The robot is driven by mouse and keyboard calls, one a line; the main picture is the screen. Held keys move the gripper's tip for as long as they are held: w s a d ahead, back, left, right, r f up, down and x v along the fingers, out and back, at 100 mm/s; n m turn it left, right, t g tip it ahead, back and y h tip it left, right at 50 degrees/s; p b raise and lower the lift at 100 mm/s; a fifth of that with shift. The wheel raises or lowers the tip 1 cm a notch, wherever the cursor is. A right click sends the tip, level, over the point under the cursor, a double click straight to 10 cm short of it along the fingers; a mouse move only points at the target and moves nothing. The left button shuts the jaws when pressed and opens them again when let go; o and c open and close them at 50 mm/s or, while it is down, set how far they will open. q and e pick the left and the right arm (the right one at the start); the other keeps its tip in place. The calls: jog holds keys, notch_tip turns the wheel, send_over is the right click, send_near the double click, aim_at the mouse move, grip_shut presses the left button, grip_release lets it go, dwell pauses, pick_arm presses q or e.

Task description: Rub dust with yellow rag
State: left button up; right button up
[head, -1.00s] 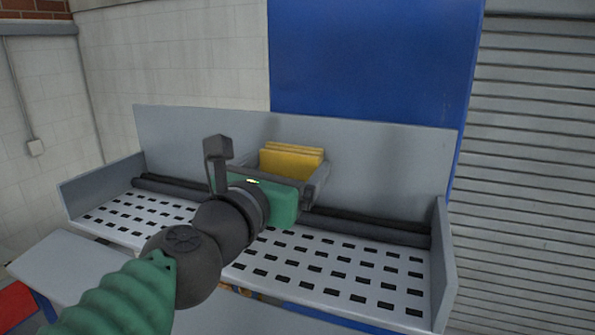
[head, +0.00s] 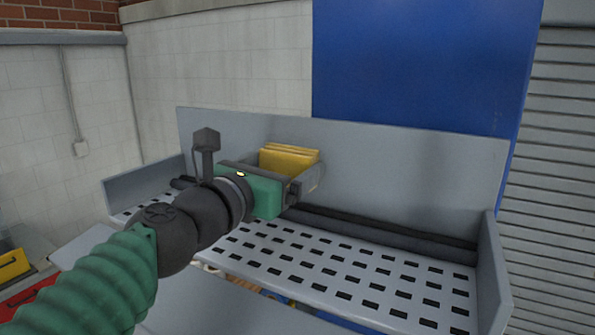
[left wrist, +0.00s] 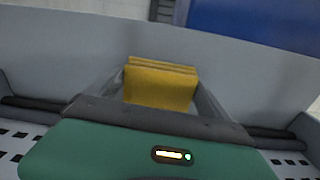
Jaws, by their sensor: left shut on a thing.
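The yellow rag (head: 289,161) is a folded, block-like piece held between the fingers of my left gripper (head: 303,176). It also shows in the left wrist view (left wrist: 160,84), upright between the two fingers. The left gripper is shut on it, above the grey perforated bench and in front of its back panel. Two dark rollers (head: 380,238) lie along the back of the bench, partly hidden behind my left arm. I cannot make out any dust on the rollers or the bench. My right gripper is not in view.
The grey bench (head: 350,275) has a slotted top, a tall back panel (head: 400,165) and side walls (head: 490,265). A blue panel (head: 420,80) stands behind it, with a grey shutter at right. A yellow box (head: 12,264) is at far left. The slotted top is clear at right.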

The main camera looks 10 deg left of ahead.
pick_arm(q)
jog(key=shift+w+a+b, duration=0.15)
jog(key=shift+w+a, duration=0.25)
jog(key=shift+a, duration=0.7)
jog(key=shift+w+a+b, duration=0.1)
jog(key=shift+w+a, duration=0.35)
jog(key=shift+a, duration=0.65)
jog(key=shift+w+a+b, duration=0.15)
jog(key=shift+w+a, duration=0.25)
jog(key=shift+a, duration=0.7)
jog(key=shift+s+a, duration=0.25)
jog(key=shift+s, duration=0.35)
jog(key=v, duration=0.4)
jog(key=shift+s, duration=0.1)
jog(key=shift+s+a, duration=0.1)
jog(key=shift+s, duration=0.2)
jog(key=shift+w, duration=0.15)
